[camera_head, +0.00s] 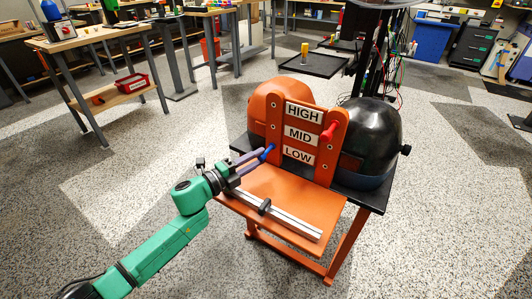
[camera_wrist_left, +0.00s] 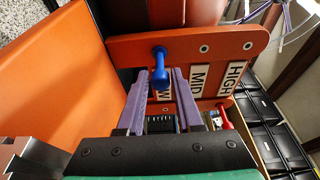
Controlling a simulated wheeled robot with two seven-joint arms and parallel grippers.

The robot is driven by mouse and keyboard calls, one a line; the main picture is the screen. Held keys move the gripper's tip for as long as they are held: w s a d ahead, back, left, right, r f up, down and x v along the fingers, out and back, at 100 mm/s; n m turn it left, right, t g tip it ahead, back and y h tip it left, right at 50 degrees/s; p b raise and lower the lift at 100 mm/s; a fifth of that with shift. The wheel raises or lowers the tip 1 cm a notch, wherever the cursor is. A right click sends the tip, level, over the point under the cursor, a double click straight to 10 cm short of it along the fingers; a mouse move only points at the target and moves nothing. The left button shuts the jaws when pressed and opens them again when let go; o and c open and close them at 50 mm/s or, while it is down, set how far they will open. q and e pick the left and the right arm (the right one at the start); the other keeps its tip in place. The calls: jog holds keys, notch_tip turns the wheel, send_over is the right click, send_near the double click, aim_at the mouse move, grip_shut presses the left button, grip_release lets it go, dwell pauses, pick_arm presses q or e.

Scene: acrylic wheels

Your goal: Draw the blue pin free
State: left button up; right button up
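The blue pin (camera_head: 267,152) sits in a hole near the LOW label on the left post of the orange board (camera_head: 300,112). In the left wrist view the blue pin (camera_wrist_left: 160,70) stands out from the board with its thicker end toward me. My left gripper (camera_head: 259,157) is at the pin; in the wrist view its purple fingers (camera_wrist_left: 161,78) are open on either side of the pin's thick end, with gaps visible. A red pin (camera_head: 328,133) sits in the right post, beside MID. My right gripper is out of view.
An orange seat plate (camera_head: 300,205) with a metal rail (camera_head: 280,216) lies below the board. An orange dome (camera_head: 265,100) and a black dome (camera_head: 370,135) stand behind it. Workbenches line the back; open speckled floor surrounds the stand.

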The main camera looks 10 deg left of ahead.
pick_arm(q)
grip_shut()
jog(key=shift+s+a+p, duration=0.15)
jog(key=shift+s+a, duration=0.1)
jog(key=shift+s, duration=0.35)
jog(key=shift+s+a+p, duration=0.15)
jog(key=shift+s+a, duration=0.1)
jog(key=shift+s, duration=0.3)
jog(key=shift+s+a+p, duration=0.2)
jog(key=shift+s+a, duration=0.05)
jog(key=shift+s, duration=0.4)
jog(key=shift+s+a+p, duration=0.2)
jog(key=shift+s+a, duration=0.05)
jog(key=shift+s, duration=0.35)
jog(key=shift+s+a+p, duration=0.2)
jog(key=shift+s+a, duration=0.05)
jog(key=shift+s, duration=0.4)
